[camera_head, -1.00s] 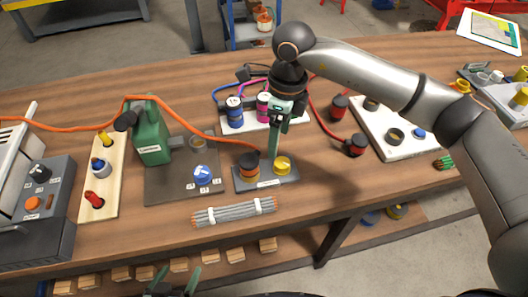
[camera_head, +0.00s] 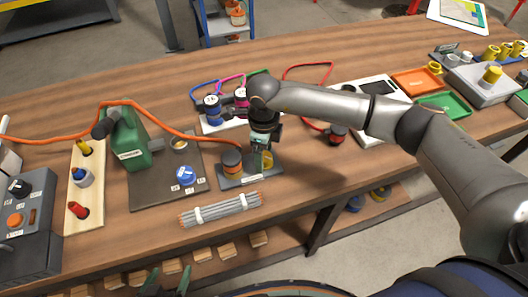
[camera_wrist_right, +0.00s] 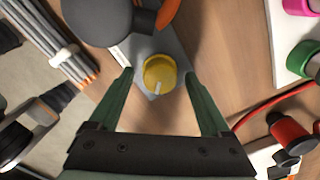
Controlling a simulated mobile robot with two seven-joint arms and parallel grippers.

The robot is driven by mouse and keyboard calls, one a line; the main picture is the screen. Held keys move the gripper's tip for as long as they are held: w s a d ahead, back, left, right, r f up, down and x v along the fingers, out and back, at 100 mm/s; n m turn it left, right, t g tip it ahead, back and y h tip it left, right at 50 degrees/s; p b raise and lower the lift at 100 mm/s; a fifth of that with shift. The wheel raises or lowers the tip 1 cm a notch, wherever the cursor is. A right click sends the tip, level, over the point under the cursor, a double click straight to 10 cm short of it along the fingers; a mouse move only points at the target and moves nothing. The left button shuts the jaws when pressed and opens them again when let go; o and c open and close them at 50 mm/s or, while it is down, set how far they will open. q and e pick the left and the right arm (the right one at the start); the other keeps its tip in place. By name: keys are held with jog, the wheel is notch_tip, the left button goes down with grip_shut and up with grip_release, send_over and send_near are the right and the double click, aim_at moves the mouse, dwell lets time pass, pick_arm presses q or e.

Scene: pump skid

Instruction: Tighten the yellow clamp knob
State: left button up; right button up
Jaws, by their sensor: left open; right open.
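The yellow clamp knob (camera_head: 267,161) stands on a small grey plate (camera_head: 237,181) on the wooden workbench. It is partly hidden behind my right gripper (camera_head: 260,162) in the head view. In the right wrist view the round yellow knob (camera_wrist_right: 160,76), with a pale pointer mark, lies between the open green fingertips of my right gripper (camera_wrist_right: 158,77), with a gap on both sides. I cannot tell whether the tips reach down around it. My left gripper (camera_head: 166,281) is open and empty at the bottom edge, in front of the bench.
A black and orange knob (camera_head: 231,161) stands close left on the same plate. A bundle of grey rods (camera_head: 220,208) lies in front. A green pump (camera_head: 129,142) and a blue knob (camera_head: 186,177) stand left. An orange hose (camera_head: 160,118) crosses behind.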

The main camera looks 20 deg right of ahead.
jog(key=shift+f, duration=0.1)
grip_shut()
dwell(0.7)
